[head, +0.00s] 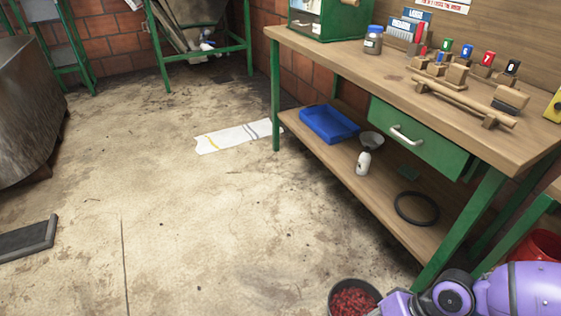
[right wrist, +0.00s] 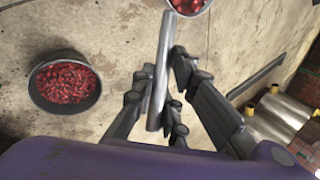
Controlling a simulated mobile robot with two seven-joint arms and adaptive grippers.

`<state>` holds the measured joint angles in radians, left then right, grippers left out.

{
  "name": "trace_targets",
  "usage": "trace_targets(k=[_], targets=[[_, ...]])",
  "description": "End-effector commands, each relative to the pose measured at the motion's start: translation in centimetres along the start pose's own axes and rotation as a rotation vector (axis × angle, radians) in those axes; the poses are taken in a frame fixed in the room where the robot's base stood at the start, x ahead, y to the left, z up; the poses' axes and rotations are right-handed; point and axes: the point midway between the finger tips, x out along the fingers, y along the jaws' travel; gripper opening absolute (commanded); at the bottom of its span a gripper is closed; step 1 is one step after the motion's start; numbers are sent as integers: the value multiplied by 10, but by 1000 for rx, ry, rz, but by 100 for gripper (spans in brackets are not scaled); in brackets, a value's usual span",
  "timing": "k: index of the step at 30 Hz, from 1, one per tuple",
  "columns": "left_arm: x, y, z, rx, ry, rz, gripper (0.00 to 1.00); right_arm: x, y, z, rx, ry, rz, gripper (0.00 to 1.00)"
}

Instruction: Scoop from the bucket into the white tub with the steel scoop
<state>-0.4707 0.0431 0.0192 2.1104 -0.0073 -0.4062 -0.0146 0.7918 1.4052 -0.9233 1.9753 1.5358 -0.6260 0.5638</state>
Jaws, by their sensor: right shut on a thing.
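A dark bucket (head: 353,298) of red coffee cherries stands on the floor at the bottom edge of the head view. It also shows at left in the right wrist view (right wrist: 65,83). My right gripper (right wrist: 163,98) is shut on the handle of the steel scoop (right wrist: 163,75). The scoop's bowl, at the top edge of that view and partly cut off, holds red cherries and appears apart from the bucket. In the head view my purple right arm enters at bottom right, with the scoop out of sight. No white tub can be made out. My left gripper is out of view.
A green-legged workbench (head: 440,90) fills the right side, its lower shelf (head: 325,160) holding a blue tray (head: 329,123) and a black ring (head: 416,208). A red bucket (head: 540,246) stands at far right. The concrete floor (head: 200,220) is largely clear.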

Motion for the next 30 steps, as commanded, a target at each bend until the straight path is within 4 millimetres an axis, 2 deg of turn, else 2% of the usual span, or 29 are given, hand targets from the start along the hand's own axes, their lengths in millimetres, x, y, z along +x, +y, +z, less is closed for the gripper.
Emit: trace_targets(k=[1,8,16,20,24,27,30], targets=[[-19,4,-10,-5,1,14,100,-34,-27,2,-7,10,-2,0],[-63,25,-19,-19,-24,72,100,-120,-98,13,-7,11,0,0],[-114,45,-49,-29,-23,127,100,-227,-174,15,-21,10,0,0],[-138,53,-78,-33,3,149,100,-286,-214,12,-35,11,0,0],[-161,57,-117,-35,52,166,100,-350,-257,5,-50,10,-1,0],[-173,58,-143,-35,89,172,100,-384,-279,3,-50,6,0,0],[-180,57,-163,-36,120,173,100,-408,-292,1,-44,1,1,0]])
